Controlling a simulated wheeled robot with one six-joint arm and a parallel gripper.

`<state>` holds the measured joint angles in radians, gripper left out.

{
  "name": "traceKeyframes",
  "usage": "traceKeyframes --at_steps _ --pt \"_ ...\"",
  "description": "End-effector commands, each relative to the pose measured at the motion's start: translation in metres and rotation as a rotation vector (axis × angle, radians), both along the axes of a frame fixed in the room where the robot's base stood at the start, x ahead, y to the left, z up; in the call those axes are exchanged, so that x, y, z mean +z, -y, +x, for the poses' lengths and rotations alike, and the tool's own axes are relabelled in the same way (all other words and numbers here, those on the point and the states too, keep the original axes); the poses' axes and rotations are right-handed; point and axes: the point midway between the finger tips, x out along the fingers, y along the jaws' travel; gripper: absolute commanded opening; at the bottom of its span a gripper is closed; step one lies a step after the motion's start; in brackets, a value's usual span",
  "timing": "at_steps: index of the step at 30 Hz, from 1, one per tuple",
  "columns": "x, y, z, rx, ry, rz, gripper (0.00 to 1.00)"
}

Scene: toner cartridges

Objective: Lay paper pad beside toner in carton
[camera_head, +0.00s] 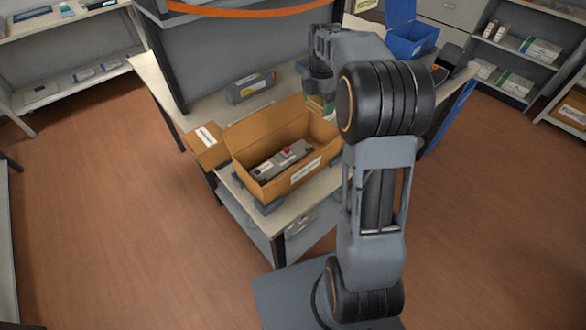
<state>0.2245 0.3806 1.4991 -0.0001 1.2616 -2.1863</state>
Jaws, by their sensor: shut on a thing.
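An open brown carton (248,165) with a white label on its front stands on the workbench, flaps spread. A dark grey toner cartridge (270,168) with a small red part lies inside it. My gripper (321,96) is above the carton's far right side, pointing down. It is shut on a greenish and tan thing, apparently the paper pad (316,106). My arm hides much of the pad and the carton's right end. I cannot tell how far the pad is from the carton wall.
Another grey cartridge (250,87) lies on the bench (170,92) behind the carton. A blue bin (411,40) and a dark device (453,62) stand at the back right. Shelves line the room's sides. The floor (120,220) at left is clear.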

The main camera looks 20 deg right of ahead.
Motion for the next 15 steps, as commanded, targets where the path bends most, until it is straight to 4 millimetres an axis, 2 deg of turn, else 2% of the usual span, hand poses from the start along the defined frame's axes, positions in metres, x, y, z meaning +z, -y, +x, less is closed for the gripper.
traceKeyframes --at_steps 15 --pt "-0.113 0.001 -0.001 -0.002 -0.005 0.001 0.50"
